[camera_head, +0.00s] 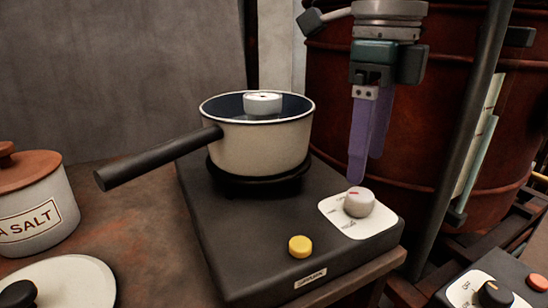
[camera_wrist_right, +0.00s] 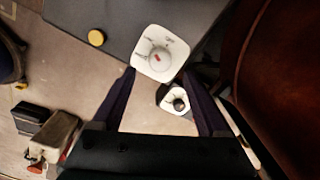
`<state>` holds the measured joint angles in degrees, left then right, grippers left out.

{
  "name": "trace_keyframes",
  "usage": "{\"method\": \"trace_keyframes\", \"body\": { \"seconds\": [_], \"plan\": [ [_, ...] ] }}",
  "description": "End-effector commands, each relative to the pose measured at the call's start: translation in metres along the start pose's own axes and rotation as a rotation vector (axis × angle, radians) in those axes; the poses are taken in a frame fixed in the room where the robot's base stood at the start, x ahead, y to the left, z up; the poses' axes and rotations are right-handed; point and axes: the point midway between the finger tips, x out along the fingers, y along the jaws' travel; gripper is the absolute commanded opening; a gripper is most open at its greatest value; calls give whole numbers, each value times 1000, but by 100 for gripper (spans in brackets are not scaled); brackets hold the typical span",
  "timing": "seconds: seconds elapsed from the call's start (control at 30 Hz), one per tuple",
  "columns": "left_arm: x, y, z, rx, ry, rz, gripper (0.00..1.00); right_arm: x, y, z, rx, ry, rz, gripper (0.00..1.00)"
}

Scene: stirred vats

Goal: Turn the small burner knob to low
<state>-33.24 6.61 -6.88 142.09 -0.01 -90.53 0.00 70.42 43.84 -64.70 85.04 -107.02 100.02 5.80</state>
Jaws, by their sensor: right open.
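The small burner (camera_head: 240,240) is a dark hot plate on a brown bench. Its round whitish knob (camera_head: 359,202) sits on a white dial plate (camera_head: 375,222) at the burner's right front; a red mark shows on the knob. The knob also shows in the right wrist view (camera_wrist_right: 161,60), with small lettering around it that is too blurred to read surely. My right gripper (camera_head: 367,168) points down with purple fingers, open and empty, above and just behind the knob, apart from it. In the wrist view the knob lies between the fingertips. My left gripper is out of view.
A cream pot (camera_head: 262,148) with a black handle stands on the burner, a white round gauge (camera_head: 263,103) in it. A yellow button (camera_head: 300,246) is left of the knob. A rusty vat (camera_head: 325,100) and dark post (camera_head: 462,140) stand close behind and right. A salt jar (camera_head: 35,205) is left.

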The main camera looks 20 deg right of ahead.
Motion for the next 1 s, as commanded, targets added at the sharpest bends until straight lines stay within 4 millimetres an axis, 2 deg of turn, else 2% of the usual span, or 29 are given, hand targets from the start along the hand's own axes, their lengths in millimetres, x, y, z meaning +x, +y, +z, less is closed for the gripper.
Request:
{"method": "trace_keyframes", "body": {
  "seconds": [0.03,0.1,0.23,0.8,0.87,0.93,1.0],
  "plan": [
    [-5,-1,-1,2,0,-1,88,-13,0,1,0,-4,-2,76],
    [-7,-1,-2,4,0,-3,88,-24,0,1,-1,-3,-2,76],
    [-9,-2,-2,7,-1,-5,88,-36,0,0,-1,-2,-1,76],
    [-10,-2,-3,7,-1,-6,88,-40,2,1,-5,-6,6,76],
    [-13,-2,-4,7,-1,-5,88,-40,9,5,-18,-23,28,76],
    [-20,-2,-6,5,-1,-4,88,-42,26,15,-45,-66,82,76],
    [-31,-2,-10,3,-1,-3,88,-46,55,30,-85,-137,176,76]
  ]
}}
